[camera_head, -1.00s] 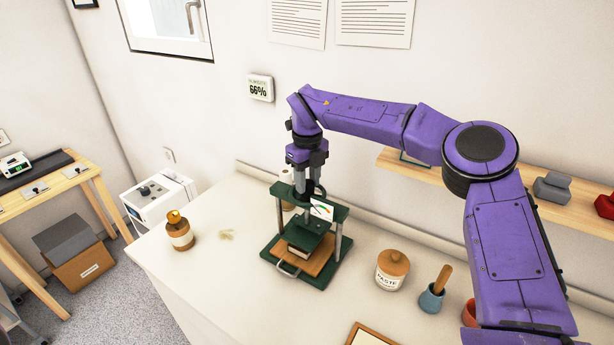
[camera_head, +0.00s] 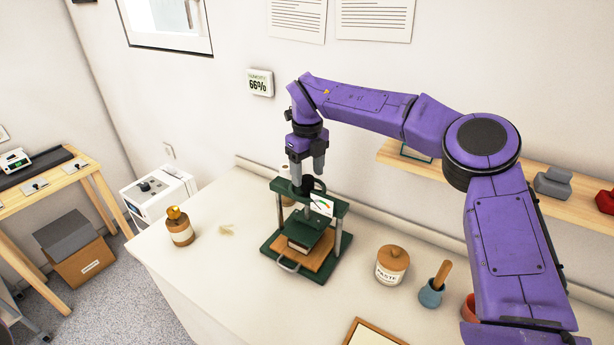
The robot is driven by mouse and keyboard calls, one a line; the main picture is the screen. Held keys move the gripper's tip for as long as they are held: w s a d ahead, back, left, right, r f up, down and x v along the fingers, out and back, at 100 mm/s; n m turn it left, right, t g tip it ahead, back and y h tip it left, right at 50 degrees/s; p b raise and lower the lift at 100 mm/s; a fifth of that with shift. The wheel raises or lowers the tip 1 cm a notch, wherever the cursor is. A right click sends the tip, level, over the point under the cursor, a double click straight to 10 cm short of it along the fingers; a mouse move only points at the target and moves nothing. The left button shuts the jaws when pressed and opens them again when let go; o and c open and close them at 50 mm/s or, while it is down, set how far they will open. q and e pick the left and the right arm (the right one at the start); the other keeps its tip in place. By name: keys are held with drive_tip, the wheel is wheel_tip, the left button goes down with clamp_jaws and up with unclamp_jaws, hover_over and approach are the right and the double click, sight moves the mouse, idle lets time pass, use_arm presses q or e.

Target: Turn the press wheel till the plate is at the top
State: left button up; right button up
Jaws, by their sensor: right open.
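The green press (camera_head: 335,246) stands on the white worktop, with a crossbar on posts. Its plate (camera_head: 307,232) is below the crossbar, low over a book-like block (camera_head: 299,246) on a wooden board; I cannot tell whether plate and block touch. The press wheel (camera_head: 305,186) is on top, dark and partly hidden by my right gripper. My right gripper (camera_head: 308,174) points down just above the wheel, its two fingers apart, with nothing visible held between them. A small card with a coloured dial (camera_head: 321,205) is at the crossbar. My left gripper is out of view.
A brown bottle (camera_head: 180,227) stands left of the press. A paste jar (camera_head: 391,265), a blue mortar with pestle (camera_head: 432,293) and an orange pot (camera_head: 468,307) stand to the right. A wall shelf (camera_head: 520,185) is behind my right arm. A frame (camera_head: 372,332) lies at the front.

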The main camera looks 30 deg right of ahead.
sight(307, 177)
wheel_tip(307, 177, up, 9)
drive_tip(key=shift+b, duration=0.3)
drive_tip(key=shift+a, duration=0.1)
